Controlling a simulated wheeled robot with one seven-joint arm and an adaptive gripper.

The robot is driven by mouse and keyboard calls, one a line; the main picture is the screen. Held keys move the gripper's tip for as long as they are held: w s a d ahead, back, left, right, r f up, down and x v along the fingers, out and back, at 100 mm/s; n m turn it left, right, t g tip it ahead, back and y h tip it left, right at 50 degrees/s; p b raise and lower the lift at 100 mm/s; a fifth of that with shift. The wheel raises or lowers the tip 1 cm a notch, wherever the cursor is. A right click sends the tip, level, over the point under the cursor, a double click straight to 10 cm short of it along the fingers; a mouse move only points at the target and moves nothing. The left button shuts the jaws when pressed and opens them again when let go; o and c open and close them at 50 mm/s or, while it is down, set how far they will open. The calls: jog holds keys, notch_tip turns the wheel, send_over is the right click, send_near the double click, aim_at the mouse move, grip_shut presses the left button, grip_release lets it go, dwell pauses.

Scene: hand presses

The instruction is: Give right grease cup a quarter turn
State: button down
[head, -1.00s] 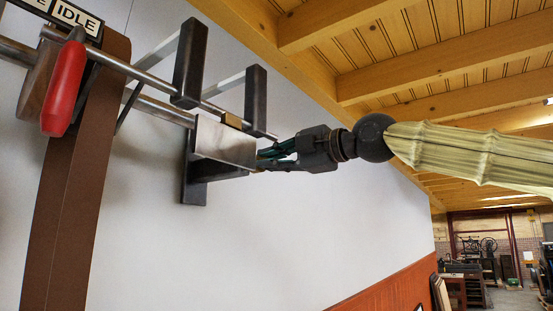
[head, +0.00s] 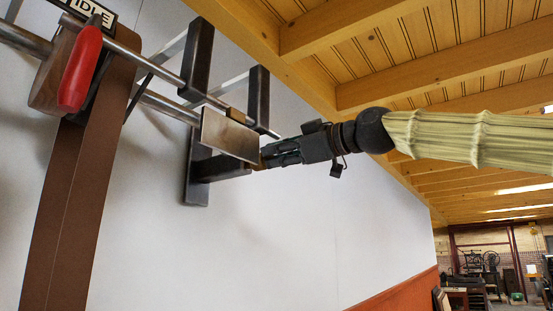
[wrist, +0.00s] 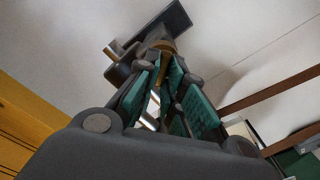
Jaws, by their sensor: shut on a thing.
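My gripper (head: 266,157) reaches in from the right in the head view, its fingertips at the right end of the grey metal plate (head: 230,135) on the shaft. In the wrist view my gripper (wrist: 168,62) has its green-padded fingers drawn together at the tips. They are shut on the right grease cup (wrist: 162,46), a small brass-coloured piece of which only part shows between and beyond the fingertips. In the head view the cup is mostly hidden by the fingers and plate.
A red-handled lever (head: 80,68) hangs at the left by a brown post (head: 75,200) under an IDLE sign (head: 93,10). Dark hanger brackets (head: 199,60) hold the steel shafts beside the white wall (head: 260,240). Wooden beams (head: 400,70) run above my arm.

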jog(key=shift+w+f+m+b, duration=0.1)
jog(key=shift+f+m+b, duration=0.2)
jog(key=shift+m, duration=0.85)
jog(key=shift+w+f+m+b, duration=0.1)
jog(key=shift+m+b, duration=0.3)
jog(key=shift+m, duration=0.8)
jog(key=shift+w+f+m+b, duration=0.1)
jog(key=shift+f+m+b, duration=0.2)
jog(key=shift+m, duration=0.85)
jog(key=shift+r, duration=0.1)
jog(key=c, duration=1.4)
grip_release()
jog(key=shift+c, duration=0.2)
jog(key=shift+w+a, duration=0.15)
jog(key=shift+w, duration=0.05)
jog(key=shift+r, duration=0.1)
